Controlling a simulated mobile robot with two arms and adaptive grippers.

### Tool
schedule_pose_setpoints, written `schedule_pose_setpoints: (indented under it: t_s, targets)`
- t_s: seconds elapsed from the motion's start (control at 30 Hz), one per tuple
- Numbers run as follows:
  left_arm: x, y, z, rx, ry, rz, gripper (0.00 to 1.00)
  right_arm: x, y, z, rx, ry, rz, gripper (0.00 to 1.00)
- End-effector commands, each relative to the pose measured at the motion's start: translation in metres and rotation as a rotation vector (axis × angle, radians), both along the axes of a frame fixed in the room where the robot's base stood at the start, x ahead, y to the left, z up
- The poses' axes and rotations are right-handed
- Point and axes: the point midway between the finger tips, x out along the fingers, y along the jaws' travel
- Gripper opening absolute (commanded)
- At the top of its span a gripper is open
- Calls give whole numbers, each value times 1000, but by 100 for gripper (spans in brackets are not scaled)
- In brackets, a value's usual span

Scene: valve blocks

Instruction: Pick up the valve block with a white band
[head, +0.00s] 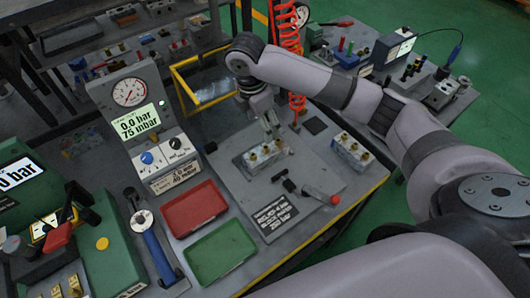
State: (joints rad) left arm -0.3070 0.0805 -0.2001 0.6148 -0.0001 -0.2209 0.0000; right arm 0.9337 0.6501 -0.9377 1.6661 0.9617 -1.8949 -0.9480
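I cannot clearly tell which one carries a white band. My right gripper (271,130) points down just above and behind the middle block, with its fingers close to the block's back edge. Whether it touches the block, or how far its fingers are apart, is too small to tell. My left gripper is not in view.
A gauge unit (135,105) stands left of the plate. A red tray (194,208) and a green tray (219,250) lie in front. A red-handled lever (321,195) lies near the blocks. A yellow-framed bin (205,82) and red coiled hose (288,38) are behind.

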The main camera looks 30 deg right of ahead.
Motion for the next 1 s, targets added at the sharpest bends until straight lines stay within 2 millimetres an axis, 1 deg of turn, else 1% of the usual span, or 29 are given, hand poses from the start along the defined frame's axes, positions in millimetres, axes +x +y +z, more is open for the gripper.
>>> schedule_pose_setpoints:
  t_s: [0.03, 0.1, 0.2, 0.3, 0.47, 0.57, 0.7, 0.83, 1.0]
  targets:
    - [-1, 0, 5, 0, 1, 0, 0, -1, -2, -10, -1, 5, -2, 70]
    - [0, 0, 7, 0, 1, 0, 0, -1, -5, -25, -1, 5, -3, 70]
    - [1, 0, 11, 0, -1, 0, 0, 0, -7, -44, 0, 3, -2, 70]
    - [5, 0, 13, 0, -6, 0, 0, 1, -9, -59, 0, 2, -1, 70]
    - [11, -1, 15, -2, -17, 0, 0, 1, -10, -69, 0, -1, -1, 70]
    - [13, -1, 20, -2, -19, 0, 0, 0, -10, -77, 1, 0, -2, 70]
    - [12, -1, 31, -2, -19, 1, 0, -4, -10, -97, 0, 2, -2, 70]
    - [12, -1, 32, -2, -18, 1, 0, -3, -12, -115, 0, -1, -1, 70]
    - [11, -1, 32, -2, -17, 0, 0, -3, -13, -122, 1, -4, 1, 70]
